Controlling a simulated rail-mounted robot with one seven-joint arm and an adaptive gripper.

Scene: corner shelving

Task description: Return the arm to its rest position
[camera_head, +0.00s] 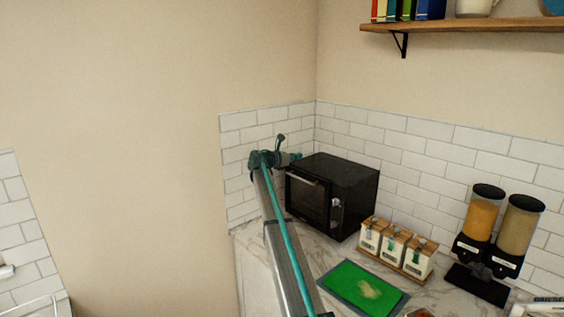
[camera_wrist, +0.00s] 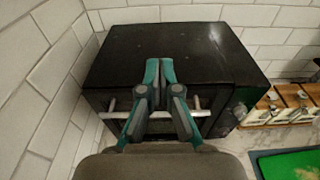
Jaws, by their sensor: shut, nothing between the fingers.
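My gripper (camera_wrist: 160,66) is shut and empty. In the wrist view its teal and grey fingers meet in front of the black oven (camera_wrist: 190,48), overlapping the oven's top and front handle in the picture. I cannot tell whether they touch it. In the head view the oven (camera_head: 345,180) stands in the corner on the marble counter. My arm reaches up from the bottom of that view to the oven's left, and its end with my gripper (camera_head: 294,157) is beside the oven's upper left edge, small and partly hidden.
Three white canisters with wooden lids (camera_head: 395,247) stand right of the oven. A green board (camera_head: 350,288) lies in front of them. Two cereal dispensers (camera_head: 488,237) stand at the right. A wooden shelf (camera_head: 460,26) hangs above. White tiled walls close in behind and left of the oven.

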